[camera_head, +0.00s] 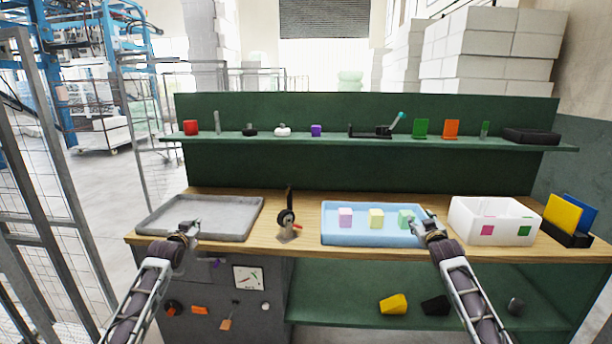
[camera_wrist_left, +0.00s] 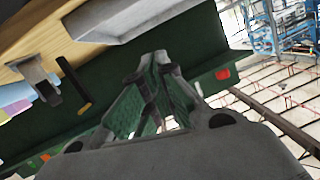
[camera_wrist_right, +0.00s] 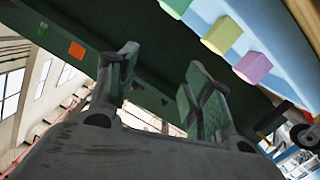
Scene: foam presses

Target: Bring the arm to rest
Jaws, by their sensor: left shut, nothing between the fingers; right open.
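My left gripper (camera_head: 188,228) is in front of the grey tray (camera_head: 160,222) at the left of the bench in the head view. Its fingers are shut with nothing between them, as the left wrist view (camera_wrist_left: 160,62) shows. My right gripper (camera_head: 430,226) is at the front right edge of the blue tray (camera_head: 345,238) in the head view. Its fingers stand apart and empty in the right wrist view (camera_wrist_right: 160,72). Both arms reach forward from the bottom of the head view.
The blue tray holds a pink block (camera_head: 345,217), a yellow block (camera_head: 376,218) and a green block (camera_head: 405,218). A white bin (camera_head: 468,210) stands to its right. A black wheeled tool (camera_head: 287,217) stands between the trays. A green shelf (camera_head: 350,143) with small items runs behind.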

